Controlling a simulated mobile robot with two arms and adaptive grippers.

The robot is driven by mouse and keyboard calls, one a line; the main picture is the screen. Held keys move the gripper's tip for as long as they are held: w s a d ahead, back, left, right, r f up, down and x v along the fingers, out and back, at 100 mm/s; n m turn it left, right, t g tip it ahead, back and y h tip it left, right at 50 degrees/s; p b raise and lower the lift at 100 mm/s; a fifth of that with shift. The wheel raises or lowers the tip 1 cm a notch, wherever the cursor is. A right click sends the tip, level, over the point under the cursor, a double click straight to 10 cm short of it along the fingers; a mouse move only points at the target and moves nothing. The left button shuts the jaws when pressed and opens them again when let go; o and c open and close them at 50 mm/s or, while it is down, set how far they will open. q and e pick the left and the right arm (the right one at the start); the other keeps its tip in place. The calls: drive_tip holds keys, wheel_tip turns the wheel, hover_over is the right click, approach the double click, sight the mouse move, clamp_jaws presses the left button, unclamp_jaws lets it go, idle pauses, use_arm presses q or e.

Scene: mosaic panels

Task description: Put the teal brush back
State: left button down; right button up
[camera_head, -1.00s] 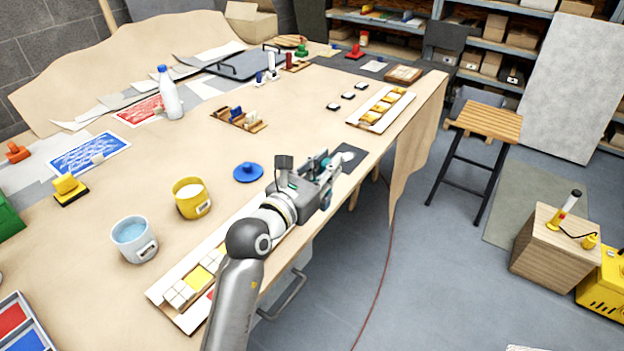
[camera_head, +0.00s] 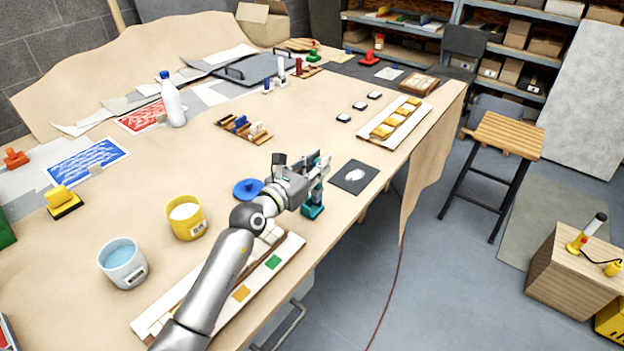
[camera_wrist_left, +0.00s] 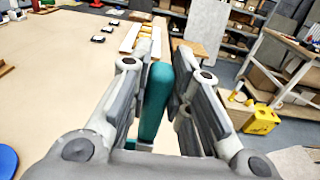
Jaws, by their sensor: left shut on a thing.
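The teal brush (camera_head: 313,206) is in my left gripper (camera_head: 318,166), which is shut on its handle. In the head view the brush hangs below the fingers near the table's front edge, beside a dark square with a white patch (camera_head: 355,175). I cannot tell whether the brush touches the table. In the left wrist view the teal handle (camera_wrist_left: 155,102) stands between the two fingers (camera_wrist_left: 168,70). My right gripper is not in view.
A yellow cup (camera_head: 186,219), a light-blue cup (camera_head: 122,264) and a blue lid-like disc (camera_head: 247,189) stand left of my arm. A mosaic panel (camera_head: 273,262) lies partly under the arm. A white bottle (camera_head: 173,103) stands further back. The mid-table is fairly clear.

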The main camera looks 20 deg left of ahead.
use_arm(q)
wheel_tip(320, 180, down, 6)
drive_tip(key=w+a+b, duration=0.1)
drive_tip(key=shift+w+a+b, duration=0.3)
drive_tip(key=shift+a+b, duration=0.05)
drive_tip(key=shift+b, duration=0.05)
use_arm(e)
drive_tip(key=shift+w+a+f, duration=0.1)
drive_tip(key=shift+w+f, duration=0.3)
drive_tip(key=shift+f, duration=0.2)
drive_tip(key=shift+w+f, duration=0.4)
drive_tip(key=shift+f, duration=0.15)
use_arm(q)
drive_tip(key=c, duration=1.3)
unclamp_jaws()
drive_tip(key=shift+f, duration=0.1)
drive_tip(key=shift+c, duration=0.2)
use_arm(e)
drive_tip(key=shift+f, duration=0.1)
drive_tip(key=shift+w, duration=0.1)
